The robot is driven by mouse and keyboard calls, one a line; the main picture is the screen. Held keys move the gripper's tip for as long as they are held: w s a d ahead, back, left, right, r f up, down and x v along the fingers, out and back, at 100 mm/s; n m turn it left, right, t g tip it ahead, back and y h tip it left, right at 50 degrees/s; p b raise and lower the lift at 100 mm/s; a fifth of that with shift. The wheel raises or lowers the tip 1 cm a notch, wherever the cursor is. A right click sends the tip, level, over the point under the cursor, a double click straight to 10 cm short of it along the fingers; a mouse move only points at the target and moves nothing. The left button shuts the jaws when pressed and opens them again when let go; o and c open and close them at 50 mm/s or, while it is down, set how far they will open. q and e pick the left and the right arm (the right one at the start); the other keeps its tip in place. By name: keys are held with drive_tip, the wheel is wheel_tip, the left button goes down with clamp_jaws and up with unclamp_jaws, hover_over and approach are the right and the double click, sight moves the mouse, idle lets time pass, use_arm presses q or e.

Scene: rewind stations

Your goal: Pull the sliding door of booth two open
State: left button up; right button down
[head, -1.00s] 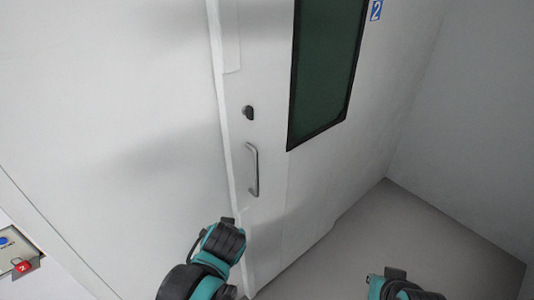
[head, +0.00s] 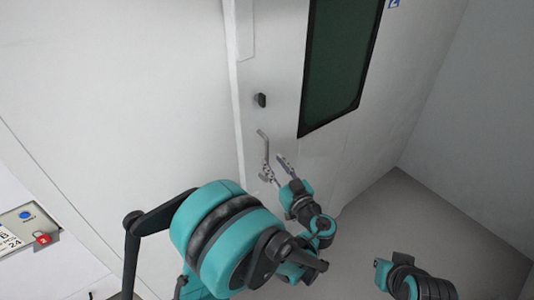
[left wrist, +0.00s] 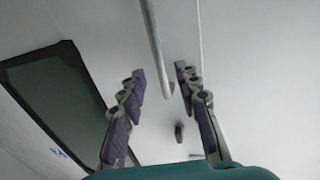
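The white sliding door (head: 280,62) stands upright in the head view, with a dark window (head: 341,65) and a blue sign (head: 393,3) cut off at the top edge. Its metal bar handle (head: 264,143) is partly hidden by my left gripper (head: 274,166), which is open at the handle's lower part. In the left wrist view the handle (left wrist: 153,45) runs down between the two spread fingers of the gripper (left wrist: 160,76). I cannot tell whether they touch it. My right arm shows at the lower right, but its gripper fingers are not visible.
A dark lock knob (head: 261,100) sits above the handle. A plain grey wall (head: 475,120) stands to the right, with bare floor (head: 440,225) below.

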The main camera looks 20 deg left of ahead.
sight(268, 155)
use_arm(q)
drive_tip(key=x, duration=0.5)
drive_tip(key=shift+w+a, duration=0.2)
drive_tip(key=shift+w, duration=0.05)
clamp_jaws()
